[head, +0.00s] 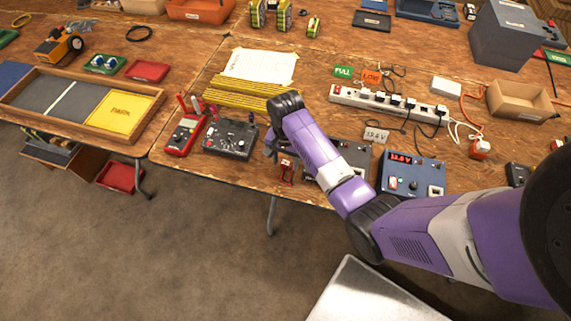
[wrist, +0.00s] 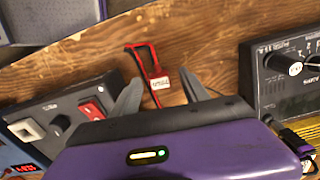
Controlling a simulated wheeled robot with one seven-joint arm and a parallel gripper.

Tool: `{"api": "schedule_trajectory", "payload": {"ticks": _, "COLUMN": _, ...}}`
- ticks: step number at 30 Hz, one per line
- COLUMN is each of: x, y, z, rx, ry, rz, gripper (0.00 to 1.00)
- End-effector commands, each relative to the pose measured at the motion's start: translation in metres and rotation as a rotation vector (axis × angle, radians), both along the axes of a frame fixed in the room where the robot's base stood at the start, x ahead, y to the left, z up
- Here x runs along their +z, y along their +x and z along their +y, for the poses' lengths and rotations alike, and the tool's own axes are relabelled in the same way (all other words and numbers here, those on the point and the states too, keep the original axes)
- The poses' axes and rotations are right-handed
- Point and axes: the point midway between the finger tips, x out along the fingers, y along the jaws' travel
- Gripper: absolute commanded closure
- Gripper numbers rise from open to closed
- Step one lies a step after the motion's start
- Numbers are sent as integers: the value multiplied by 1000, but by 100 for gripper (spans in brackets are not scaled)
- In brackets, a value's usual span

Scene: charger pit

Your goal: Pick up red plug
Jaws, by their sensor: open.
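A red looped piece with a small white label, which looks like the red plug (wrist: 152,62), lies on the wooden table in the wrist view. In the head view the red plug (head: 287,171) is near the table's front edge, just below my gripper (head: 272,145). In the wrist view my gripper (wrist: 162,86) is open, with a grey finger on either side of the plug's labelled end. Nothing is held. I cannot tell the height of the fingertips above the table. My arm hides part of the table around the plug in the head view.
A black box with knobs (head: 230,138) stands left of the plug. A charger unit with a red switch (wrist: 60,122) stands on the other side. A blue unit with a red display (head: 411,174) is further right. A red meter (head: 184,136) lies left.

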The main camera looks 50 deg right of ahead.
Motion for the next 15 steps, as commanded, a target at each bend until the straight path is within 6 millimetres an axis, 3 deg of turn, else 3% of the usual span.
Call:
{"api": "schedule_trajectory", "payload": {"ticks": 4, "x": -11, "y": 0, "z": 1, "rx": 1, "ry": 0, "rz": 0, "gripper": 47}}
{"api": "schedule_trajectory", "payload": {"ticks": 11, "x": -12, "y": 0, "z": 1, "rx": 1, "ry": -1, "rz": -1, "gripper": 47}}
{"api": "schedule_trajectory", "payload": {"ticks": 15, "x": -12, "y": 0, "z": 1, "rx": 1, "ry": -1, "rz": -1, "gripper": 75}}
